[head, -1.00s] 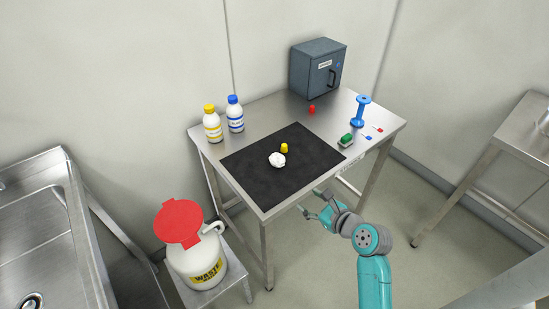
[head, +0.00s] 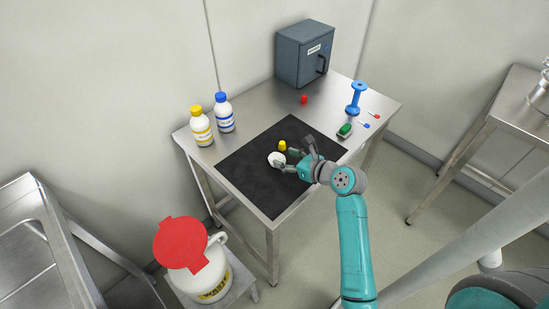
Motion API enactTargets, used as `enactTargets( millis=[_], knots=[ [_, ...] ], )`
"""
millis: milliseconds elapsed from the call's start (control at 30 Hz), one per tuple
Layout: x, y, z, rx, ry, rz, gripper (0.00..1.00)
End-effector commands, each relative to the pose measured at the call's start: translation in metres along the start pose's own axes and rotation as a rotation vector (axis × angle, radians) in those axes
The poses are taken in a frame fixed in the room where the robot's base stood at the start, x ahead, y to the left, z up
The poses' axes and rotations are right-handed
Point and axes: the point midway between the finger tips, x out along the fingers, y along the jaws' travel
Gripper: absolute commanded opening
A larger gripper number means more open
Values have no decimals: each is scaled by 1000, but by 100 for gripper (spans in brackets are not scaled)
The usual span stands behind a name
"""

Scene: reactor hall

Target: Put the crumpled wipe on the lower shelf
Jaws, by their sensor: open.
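The crumpled white wipe (head: 275,159) lies on the black mat (head: 250,172) on the steel table. My gripper (head: 286,161) is low over the mat, just right of the wipe, with its fingers spread and pointing left toward it. It looks open and empty; whether a finger touches the wipe I cannot tell. A small yellow cap (head: 282,146) stands close behind the wipe, near the upper finger. I cannot make out a lower shelf under the tabletop from this view.
Yellow-capped (head: 201,127) and blue-capped (head: 223,113) bottles stand at the table's left. A grey cabinet (head: 300,55), red cap (head: 304,99), blue spool (head: 355,98) and green block (head: 345,130) stand behind and right. A waste jug (head: 207,282) with a red lid (head: 181,243) stands lower left.

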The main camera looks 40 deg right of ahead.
Motion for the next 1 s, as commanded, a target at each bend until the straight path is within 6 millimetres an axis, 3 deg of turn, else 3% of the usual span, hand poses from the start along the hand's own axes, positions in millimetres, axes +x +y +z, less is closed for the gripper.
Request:
enactTargets(
  millis=[700,1000],
  knots=[
    [75,1,-3,0,0,2,60],
    [78,0,-4,0,0,0,58]
  ],
)
